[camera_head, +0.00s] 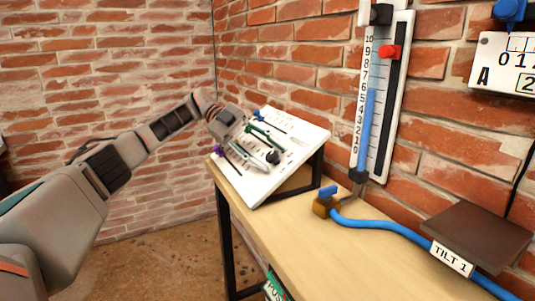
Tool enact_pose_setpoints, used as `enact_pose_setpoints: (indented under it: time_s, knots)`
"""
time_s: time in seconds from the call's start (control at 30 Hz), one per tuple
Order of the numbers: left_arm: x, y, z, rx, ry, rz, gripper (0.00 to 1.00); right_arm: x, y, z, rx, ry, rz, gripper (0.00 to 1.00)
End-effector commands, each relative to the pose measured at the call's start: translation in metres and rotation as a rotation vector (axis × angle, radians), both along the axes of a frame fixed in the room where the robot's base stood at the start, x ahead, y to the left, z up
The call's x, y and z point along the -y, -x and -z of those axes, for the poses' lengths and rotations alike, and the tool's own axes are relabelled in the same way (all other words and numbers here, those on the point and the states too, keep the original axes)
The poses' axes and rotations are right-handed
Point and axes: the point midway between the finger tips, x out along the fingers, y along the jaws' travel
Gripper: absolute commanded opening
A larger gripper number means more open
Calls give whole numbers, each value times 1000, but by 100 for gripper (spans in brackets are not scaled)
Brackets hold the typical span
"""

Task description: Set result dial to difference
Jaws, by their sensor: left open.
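A white sloped panel (302,133) with printed markings stands at the far end of the wooden bench. On it I see a purple knob (219,149) at the left edge, a blue knob (258,113) at the top, and a dark round knob (272,157) near the middle. Which of these is the result dial is too small to tell. My left gripper (254,143) is open over the panel's left and middle part, close to the dark knob. It hides part of the panel, and contact cannot be told. My right gripper is not in view.
A wall gauge (400,100) with a blue column and red marker (389,52) rises behind the bench (300,245). A blue hose (385,226) runs from a brass valve (323,205) past a brown tilt plate (480,235). The bench's front left is clear.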

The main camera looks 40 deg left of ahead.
Motion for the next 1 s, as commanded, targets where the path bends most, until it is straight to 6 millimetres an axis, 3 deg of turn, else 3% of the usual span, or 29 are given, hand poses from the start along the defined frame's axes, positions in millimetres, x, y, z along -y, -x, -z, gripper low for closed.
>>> enact_pose_setpoints:
  time_s: [0.17, 0.6, 0.77, 1.0]
  knots:
    - [0, 0, -12, 4, 0, -1, 41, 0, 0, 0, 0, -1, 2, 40]
    - [1, 0, -87, 3, 0, 0, 41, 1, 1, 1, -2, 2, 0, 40]
    - [0, 0, -98, 1, 0, 0, 41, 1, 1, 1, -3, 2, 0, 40]
    - [0, 0, -100, -1, 0, 1, 41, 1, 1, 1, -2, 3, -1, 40]
